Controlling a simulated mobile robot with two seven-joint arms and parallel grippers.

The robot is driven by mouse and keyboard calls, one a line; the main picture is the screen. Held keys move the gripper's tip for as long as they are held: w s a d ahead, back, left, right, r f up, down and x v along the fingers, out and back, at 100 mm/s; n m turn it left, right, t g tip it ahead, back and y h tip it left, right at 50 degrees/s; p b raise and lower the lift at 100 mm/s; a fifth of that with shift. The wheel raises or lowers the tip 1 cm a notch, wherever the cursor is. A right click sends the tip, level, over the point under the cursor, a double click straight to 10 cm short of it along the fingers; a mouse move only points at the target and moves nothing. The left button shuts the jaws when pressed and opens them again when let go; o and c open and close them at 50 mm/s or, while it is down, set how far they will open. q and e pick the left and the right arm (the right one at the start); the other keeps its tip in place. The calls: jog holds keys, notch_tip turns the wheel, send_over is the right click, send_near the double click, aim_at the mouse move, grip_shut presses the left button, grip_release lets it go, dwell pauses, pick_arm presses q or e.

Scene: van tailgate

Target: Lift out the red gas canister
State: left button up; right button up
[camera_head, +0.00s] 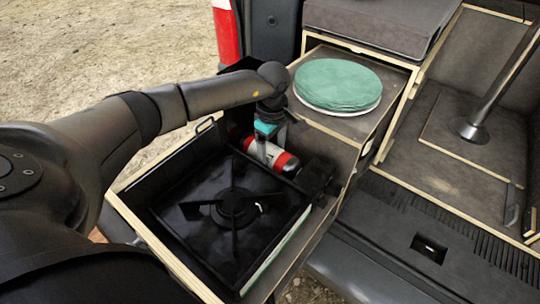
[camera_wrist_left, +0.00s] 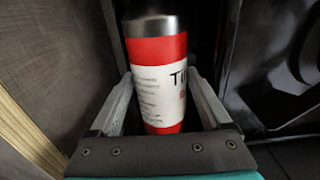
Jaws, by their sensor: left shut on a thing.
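The red gas canister (camera_head: 278,157) with a white label lies on its side in the drawer, behind the black stove. In the left wrist view the red canister (camera_wrist_left: 158,75) stands lengthwise between the two fingers, its metal end at the top. My left gripper (camera_head: 262,140) comes down on the canister from above and is shut on it. The same gripper (camera_wrist_left: 165,105) shows a finger on each side of the label. The canister's left end is partly hidden by the gripper in the head view. My right gripper is not in view.
The black stove (camera_head: 225,218) fills the front of the wooden drawer (camera_head: 160,238). Black stove parts (camera_head: 318,176) sit close to the canister's right end. A green round stack (camera_head: 337,84) lies on the surface behind. A table leg (camera_head: 500,85) stands at right.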

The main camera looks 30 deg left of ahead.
pick_arm(q)
jog(key=c, duration=0.5)
jog(key=shift+r, duration=0.1)
jog(key=shift+c, duration=0.2)
